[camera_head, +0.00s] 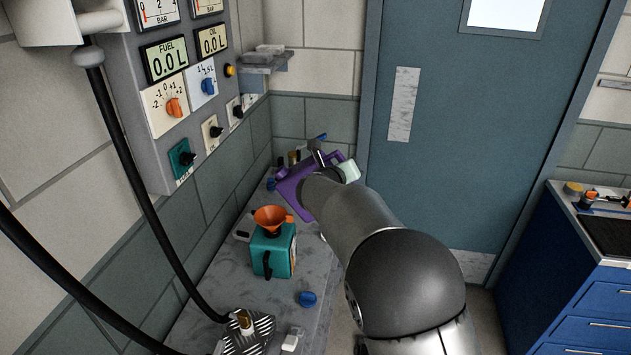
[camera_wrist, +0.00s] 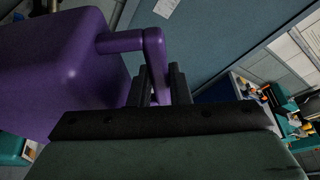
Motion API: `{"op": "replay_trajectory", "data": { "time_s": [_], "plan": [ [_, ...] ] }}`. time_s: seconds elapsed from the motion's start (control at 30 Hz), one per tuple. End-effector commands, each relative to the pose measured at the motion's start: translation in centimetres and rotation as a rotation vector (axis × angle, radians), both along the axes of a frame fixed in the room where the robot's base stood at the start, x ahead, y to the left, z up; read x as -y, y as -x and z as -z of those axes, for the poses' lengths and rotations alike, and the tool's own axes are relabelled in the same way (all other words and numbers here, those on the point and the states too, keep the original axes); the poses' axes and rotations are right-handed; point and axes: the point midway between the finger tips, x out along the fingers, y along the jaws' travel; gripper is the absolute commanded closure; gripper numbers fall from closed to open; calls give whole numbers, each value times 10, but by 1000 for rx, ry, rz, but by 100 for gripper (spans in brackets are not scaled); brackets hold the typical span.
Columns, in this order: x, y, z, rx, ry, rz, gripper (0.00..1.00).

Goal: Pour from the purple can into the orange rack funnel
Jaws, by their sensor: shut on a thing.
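The purple can (camera_head: 292,188) is at the far end of the grey bench, largely hidden behind my arm in the head view. In the wrist view its body (camera_wrist: 60,70) fills the upper left, and its handle (camera_wrist: 153,55) runs down between my fingers. My gripper (camera_wrist: 160,85) is shut on that handle. The orange funnel (camera_head: 270,217) sits on top of a teal can (camera_head: 271,250) on the bench, nearer the camera than the purple can and apart from it. The purple can's spout and exact tilt are hard to make out.
A blue cap (camera_head: 307,298) lies on the bench in front of the teal can. A metal plate (camera_head: 247,335) with a brass fitting is at the near end. A gauge panel (camera_head: 170,90) and a black hose (camera_head: 140,190) are at left. A door (camera_head: 450,130) stands behind.

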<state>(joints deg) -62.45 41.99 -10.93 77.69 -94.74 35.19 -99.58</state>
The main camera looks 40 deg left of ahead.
Motion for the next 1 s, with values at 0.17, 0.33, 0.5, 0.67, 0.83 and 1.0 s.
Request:
{"op": "replay_trajectory", "data": {
  "time_s": [0.17, 0.33, 0.5, 0.67, 0.83, 1.0],
  "plan": [
    [0, 0, -2, 2, -3, 0, 100],
    [-2, 1, -5, 19, 31, 0, 100],
    [-4, 2, -10, 41, 75, 0, 100],
    [-4, 2, -10, 42, 79, 0, 100],
    [-4, 2, -10, 42, 79, 0, 100],
    [-5, 3, -11, 47, 90, 0, 100]
  ]
}}
